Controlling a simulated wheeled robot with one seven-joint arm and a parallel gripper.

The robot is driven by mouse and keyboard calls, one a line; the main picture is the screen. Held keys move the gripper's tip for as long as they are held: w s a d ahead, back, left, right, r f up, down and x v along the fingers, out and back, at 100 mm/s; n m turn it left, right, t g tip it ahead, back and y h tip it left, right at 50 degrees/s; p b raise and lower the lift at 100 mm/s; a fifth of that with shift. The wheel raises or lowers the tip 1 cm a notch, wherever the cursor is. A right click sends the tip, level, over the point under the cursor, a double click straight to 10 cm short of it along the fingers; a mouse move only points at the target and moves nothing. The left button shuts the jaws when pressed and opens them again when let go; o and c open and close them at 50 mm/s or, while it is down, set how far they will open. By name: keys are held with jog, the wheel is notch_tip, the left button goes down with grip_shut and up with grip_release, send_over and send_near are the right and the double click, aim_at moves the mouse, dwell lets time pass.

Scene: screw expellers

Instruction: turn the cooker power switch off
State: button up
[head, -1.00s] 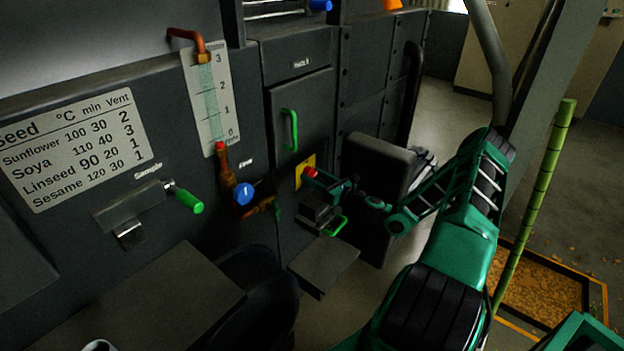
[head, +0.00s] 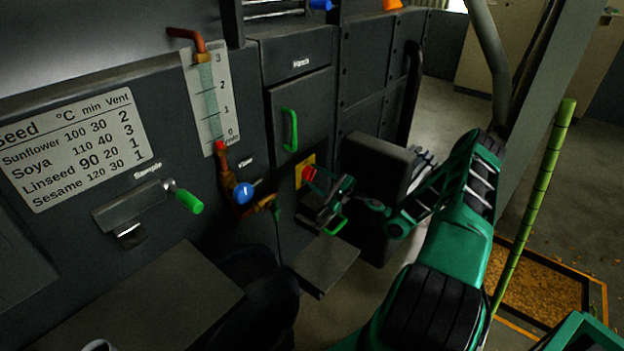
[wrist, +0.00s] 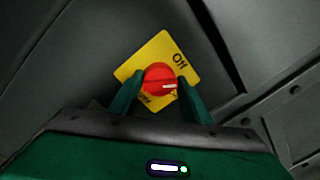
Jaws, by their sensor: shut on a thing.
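The cooker power switch is a red rotary knob (wrist: 159,77) with a white pointer mark, on a yellow plate (wrist: 146,62). In the wrist view the plate looks tilted, with one label at its upper right and another, partly hidden, at its lower left. The pointer mark points right, away from the middle of either label. In the head view the red knob (head: 309,174) shows on the front of the dark cabinet. My gripper (wrist: 159,88) has its green fingers on either side of the knob and is shut on it.
A cabinet door with a green handle (head: 290,130) is just above left of the switch. A blue valve knob (head: 243,193) and a green-handled sample lever (head: 188,201) are further left. A dark box (head: 376,165) stands close on the right. A flat ledge (head: 325,262) lies below.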

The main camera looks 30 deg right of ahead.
jog(key=n, duration=0.4)
jog(key=shift+s+a+f+n+y, duration=0.1)
jog(key=shift+a+f+n+y, duration=0.2)
jog(key=shift+f+n+y, duration=0.1)
jog(key=shift+n, duration=1.5)
jog(key=shift+d, duration=0.1)
jog(key=o, duration=0.9)
jog(key=shift+c, duration=0.2)
jog(key=shift+o, duration=0.6)
jog(key=shift+d, duration=0.1)
jog(key=shift+r, duration=0.1)
